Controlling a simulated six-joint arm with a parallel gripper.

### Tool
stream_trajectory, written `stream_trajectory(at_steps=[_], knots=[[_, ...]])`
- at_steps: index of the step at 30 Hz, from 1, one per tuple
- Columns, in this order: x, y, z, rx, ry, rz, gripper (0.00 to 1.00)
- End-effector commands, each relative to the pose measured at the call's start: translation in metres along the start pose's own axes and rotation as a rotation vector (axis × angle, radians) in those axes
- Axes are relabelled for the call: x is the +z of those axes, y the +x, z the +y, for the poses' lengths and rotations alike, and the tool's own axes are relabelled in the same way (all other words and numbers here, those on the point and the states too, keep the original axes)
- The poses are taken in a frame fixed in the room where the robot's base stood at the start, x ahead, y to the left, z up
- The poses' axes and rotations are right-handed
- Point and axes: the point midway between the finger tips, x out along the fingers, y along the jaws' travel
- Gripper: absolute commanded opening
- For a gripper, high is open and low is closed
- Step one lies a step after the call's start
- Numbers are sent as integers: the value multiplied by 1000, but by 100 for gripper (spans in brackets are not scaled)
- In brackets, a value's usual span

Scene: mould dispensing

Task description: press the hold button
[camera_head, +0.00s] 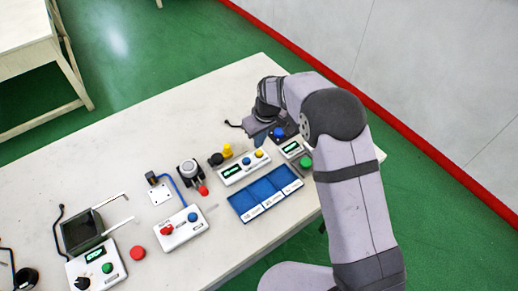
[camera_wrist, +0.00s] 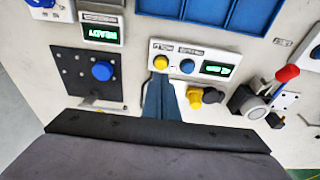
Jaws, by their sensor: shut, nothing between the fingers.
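A white control panel (camera_wrist: 174,51) with a yellow button (camera_wrist: 160,62), a blue button (camera_wrist: 187,66) and a lit green display (camera_wrist: 217,68) lies ahead of my gripper in the wrist view. Small labels sit above the buttons, but I cannot read which one says hold. The panel (camera_head: 232,179) also shows in the head view. My gripper (camera_wrist: 159,78) is shut and empty, its tips just short of the yellow button in the picture. I cannot tell whether they touch it. In the head view my gripper (camera_head: 257,139) is above the panel's far edge.
A dark plate with a blue knob (camera_wrist: 102,71) and a small READY display (camera_wrist: 101,33) lie left of the panel in the wrist view. A yellow part (camera_wrist: 195,98) and a black part (camera_wrist: 213,95) stand close to the right. A blue tray (camera_head: 262,190) lies before the panel.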

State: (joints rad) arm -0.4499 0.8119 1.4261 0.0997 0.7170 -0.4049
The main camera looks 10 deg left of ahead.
Motion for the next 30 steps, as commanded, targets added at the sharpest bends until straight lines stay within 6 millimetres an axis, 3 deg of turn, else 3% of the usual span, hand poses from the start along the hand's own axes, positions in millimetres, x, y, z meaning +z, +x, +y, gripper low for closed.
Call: stream_trajectory(at_steps=[24,30], knots=[[-12,-60,0,0,0,1,0],[-14,-67,0,0,0,0,0]])
